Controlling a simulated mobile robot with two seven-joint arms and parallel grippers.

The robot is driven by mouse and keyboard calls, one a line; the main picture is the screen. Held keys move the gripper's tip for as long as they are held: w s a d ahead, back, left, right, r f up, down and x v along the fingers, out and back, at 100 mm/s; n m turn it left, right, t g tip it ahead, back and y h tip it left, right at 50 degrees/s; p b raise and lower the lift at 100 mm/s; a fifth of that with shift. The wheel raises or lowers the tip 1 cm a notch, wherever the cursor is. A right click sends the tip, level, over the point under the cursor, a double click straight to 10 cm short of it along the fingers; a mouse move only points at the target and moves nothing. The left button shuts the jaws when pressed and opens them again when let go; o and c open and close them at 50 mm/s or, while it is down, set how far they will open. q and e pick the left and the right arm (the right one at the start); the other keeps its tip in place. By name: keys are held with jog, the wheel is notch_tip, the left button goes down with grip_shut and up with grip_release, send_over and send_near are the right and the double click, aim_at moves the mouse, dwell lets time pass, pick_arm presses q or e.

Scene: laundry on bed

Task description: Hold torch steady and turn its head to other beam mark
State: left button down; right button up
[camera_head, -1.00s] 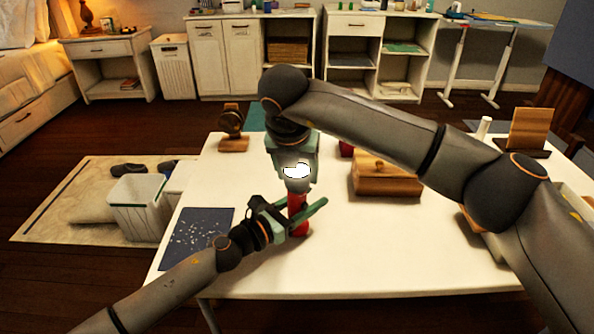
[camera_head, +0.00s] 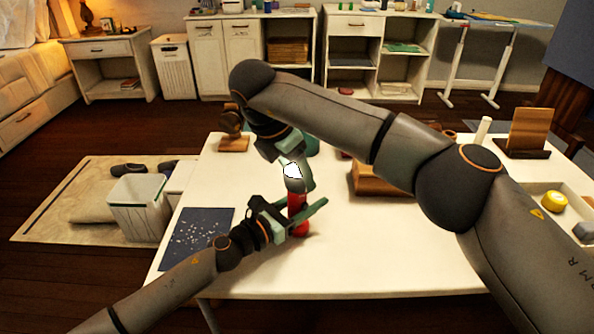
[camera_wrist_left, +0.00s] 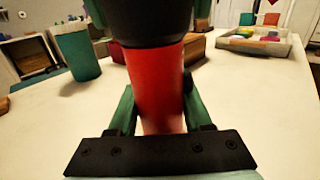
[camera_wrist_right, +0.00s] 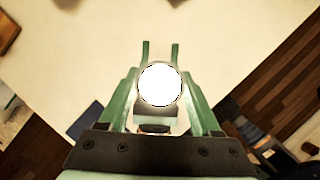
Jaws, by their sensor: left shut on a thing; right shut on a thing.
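The torch has a red body (camera_head: 297,203) and stands upright on the white table. In the left wrist view its red body (camera_wrist_left: 157,85) sits between my left gripper's fingers, below a black head (camera_wrist_left: 150,22). My left gripper (camera_head: 306,214) is shut on the red body from the left. My right gripper (camera_head: 296,176) is shut on the torch head from above. The right wrist view looks down on the bright white lens (camera_wrist_right: 160,84) between the green fingers. Any beam mark on the head is hidden or too small to tell.
On the white table (camera_head: 380,250) are a dark blue mat (camera_head: 197,238) at left, a wooden box (camera_head: 378,180) behind the torch, and a tray with a yellow roll (camera_head: 554,201) at right. The front of the table is clear.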

dwell(0.4)
jog(key=o, duration=1.4)
jog(key=shift+r, duration=0.1)
jog(key=v, duration=1.2)
jog(key=shift+a, duration=0.1)
pick_arm(q)
jog(key=shift+c, duration=1.2)
grip_release()
